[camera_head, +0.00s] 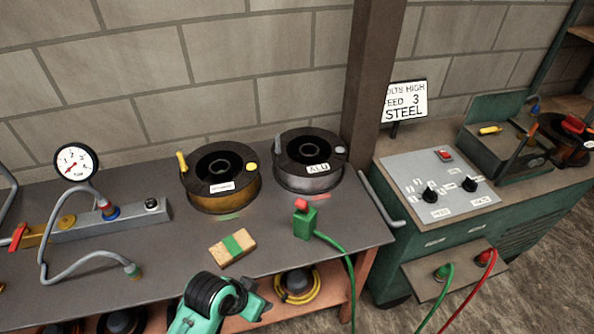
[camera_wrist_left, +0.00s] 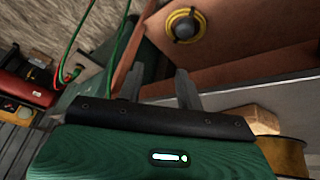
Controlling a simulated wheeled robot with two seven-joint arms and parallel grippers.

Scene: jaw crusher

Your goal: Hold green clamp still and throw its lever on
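The green clamp (camera_head: 304,223) is a small green block with a red top piece, standing near the right front part of the grey bench. A green cable runs from it over the bench edge. The red piece looks like its lever, but its setting is too small to tell. My left gripper (camera_wrist_left: 158,78) shows two grey fingers apart with nothing between them in the left wrist view. In the head view, my teal arm is low in front of the bench, apart from the clamp. The clamp cannot be made out in the left wrist view. My right gripper is not in view.
Two wire spools (camera_head: 222,203) (camera_head: 310,181) stand behind. A gauge (camera_head: 76,162) and bent hose are at left. A yellow coil (camera_head: 297,287) sits on the lower shelf. A green welding machine (camera_head: 440,190) stands right.

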